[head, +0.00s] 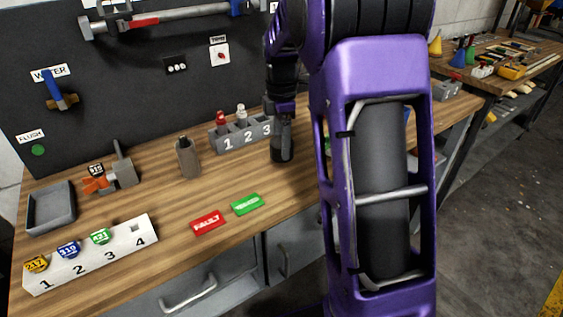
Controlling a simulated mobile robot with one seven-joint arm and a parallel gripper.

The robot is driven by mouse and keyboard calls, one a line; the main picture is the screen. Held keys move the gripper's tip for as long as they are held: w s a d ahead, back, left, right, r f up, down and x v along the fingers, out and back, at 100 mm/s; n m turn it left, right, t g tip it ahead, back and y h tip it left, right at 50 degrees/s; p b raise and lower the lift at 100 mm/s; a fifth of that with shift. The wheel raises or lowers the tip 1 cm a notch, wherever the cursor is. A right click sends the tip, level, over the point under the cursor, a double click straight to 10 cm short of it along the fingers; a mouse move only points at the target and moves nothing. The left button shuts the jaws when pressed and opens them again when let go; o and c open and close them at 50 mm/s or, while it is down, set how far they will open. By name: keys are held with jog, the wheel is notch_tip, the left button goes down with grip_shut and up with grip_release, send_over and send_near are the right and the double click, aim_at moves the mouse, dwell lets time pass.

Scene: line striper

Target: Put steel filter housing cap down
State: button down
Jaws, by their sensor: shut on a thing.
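My gripper (282,122) points down over the wooden bench, right of the numbered grey rack. It is shut on a dark grey cylindrical piece, which appears to be the steel filter housing cap (282,151). The cap is upright, with its lower end at or just above the bench top; I cannot tell whether it touches. The fingers are small and dark, and their exact contact with the cap is hard to make out. My purple arm hides the bench just to the right.
A grey rack (226,143) with bottles and a brown-grey canister (187,158) stand left of the cap. Red FAULT (208,222) and green (246,204) plates lie in front. A white tag holder (95,262), valve (122,172) and grey tray (50,222) are farther left.

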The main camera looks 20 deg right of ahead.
jog(key=shift+f+b, duration=0.35)
jog(key=shift+f, duration=2.2)
jog(key=shift+f, duration=0.2)
grip_release()
notch_tip(320, 180, up, 12)
jog(key=shift+r+p, duration=0.2)
jog(key=shift+p, duration=0.75)
